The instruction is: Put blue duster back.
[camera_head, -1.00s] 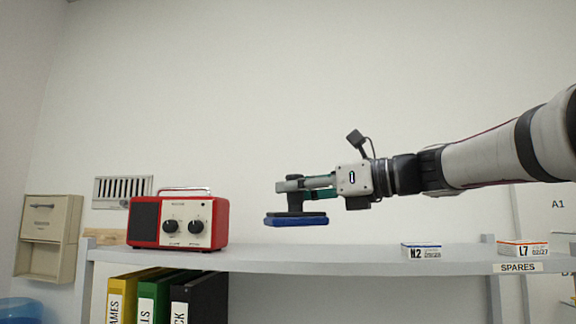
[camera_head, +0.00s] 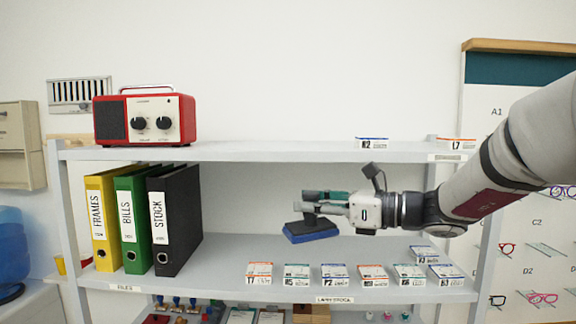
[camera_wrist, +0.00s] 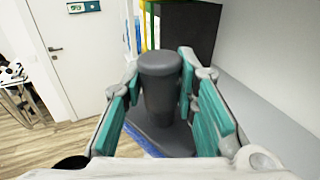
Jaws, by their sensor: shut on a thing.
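The blue duster (camera_head: 311,236) has a blue pad under a dark grey base and an upright grey handle. My gripper (camera_head: 312,203) is shut on its handle and holds it, slightly tilted, at the level of the middle shelf (camera_head: 225,268), right of the black binder. In the wrist view the duster's grey handle (camera_wrist: 160,85) stands between the teal finger pads of my gripper (camera_wrist: 160,100). A bit of the blue pad shows below the handle. I cannot tell how far the pad is from the shelf surface.
Yellow (camera_head: 103,220), green (camera_head: 132,220) and black (camera_head: 175,220) binders stand at the left of the middle shelf. Several small labelled boxes (camera_head: 335,275) line its front edge. The upper shelf (camera_head: 260,151), above my gripper, bears a red radio (camera_head: 145,118) and two small boxes.

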